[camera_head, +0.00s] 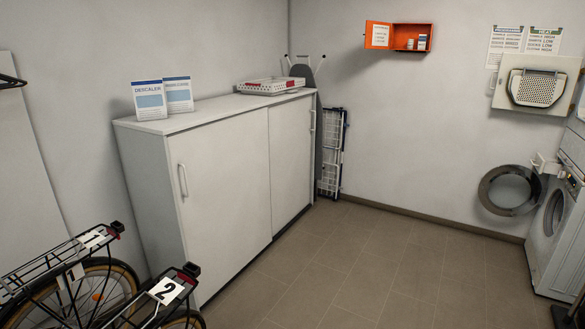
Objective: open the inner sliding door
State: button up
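A white cabinet (220,112) with two sliding doors stands along the left wall. The left door (222,200) has a vertical handle (183,180) near its left edge and sits in front. The right door (290,165) looks set back behind it, so it appears to be the inner one. Its handle (312,120) is near its right edge. Both doors appear closed, with no open gap visible. My gripper is not in view.
Two bicycle racks with number plates (166,291) stand at lower left, close to the cabinet. A folded drying rack (331,152) leans beyond its right end. A washing machine (553,235) with an open round door (508,190) is at right. The tiled floor (370,265) between is clear.

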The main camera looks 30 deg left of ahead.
aim_at(290, 122)
jog(key=i, duration=2.55)
jog(key=u, duration=0.15)
jog(key=i, duration=1.5)
jog(key=u, duration=0.4)
jog(key=i, duration=0.8)
jog(key=u, duration=0.55)
jog(key=i, duration=0.75)
jog(key=u, duration=0.3)
